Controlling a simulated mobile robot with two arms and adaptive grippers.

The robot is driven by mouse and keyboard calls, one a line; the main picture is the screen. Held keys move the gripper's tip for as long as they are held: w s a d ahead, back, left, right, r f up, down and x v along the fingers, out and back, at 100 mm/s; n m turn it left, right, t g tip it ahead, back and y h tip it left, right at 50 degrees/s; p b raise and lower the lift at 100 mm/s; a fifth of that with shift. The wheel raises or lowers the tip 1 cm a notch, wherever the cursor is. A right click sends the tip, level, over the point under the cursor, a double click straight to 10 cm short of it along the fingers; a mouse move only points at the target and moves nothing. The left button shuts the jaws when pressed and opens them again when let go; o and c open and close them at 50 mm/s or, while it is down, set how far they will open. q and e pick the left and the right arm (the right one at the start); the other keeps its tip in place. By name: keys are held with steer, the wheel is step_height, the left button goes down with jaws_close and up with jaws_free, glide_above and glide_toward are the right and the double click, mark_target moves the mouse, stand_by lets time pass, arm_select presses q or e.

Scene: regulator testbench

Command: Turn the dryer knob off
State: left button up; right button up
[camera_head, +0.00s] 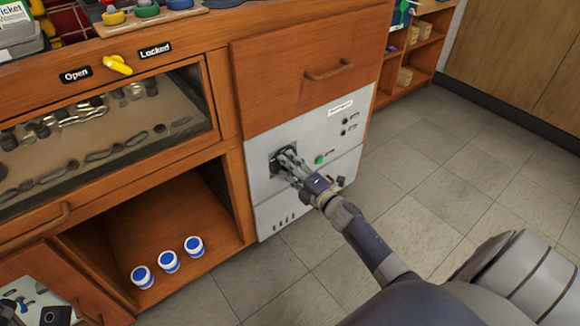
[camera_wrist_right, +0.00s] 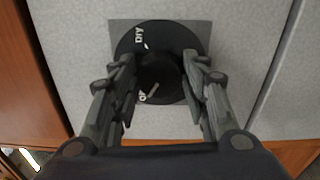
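The dryer knob (camera_wrist_right: 161,72) is a dark round knob on a black dial with white lettering, "Dry" at the upper left and a partly covered "Of" label at the lower left. A pale line lies beside the lower label; I cannot tell if it is the knob's pointer. My right gripper (camera_head: 286,161) reaches the white dryer panel (camera_head: 338,128) and mostly covers the knob in the head view. In the right wrist view, its fingers (camera_wrist_right: 160,66) stand on either side of the knob, very close. Whether they press on it is unclear. My left gripper is not in view.
A green button (camera_head: 320,159) and small black buttons (camera_head: 345,121) sit right of the knob. A wooden drawer (camera_head: 305,75) is above. Left are a yellow latch (camera_head: 117,65) and several items in an open cabinet, including a blue-and-white jar (camera_head: 168,261). The floor at right is clear.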

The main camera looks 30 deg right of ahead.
steer(key=shift+o, duration=0.9)
steer(key=s, duration=1.2)
steer(key=shift+d, duration=0.45)
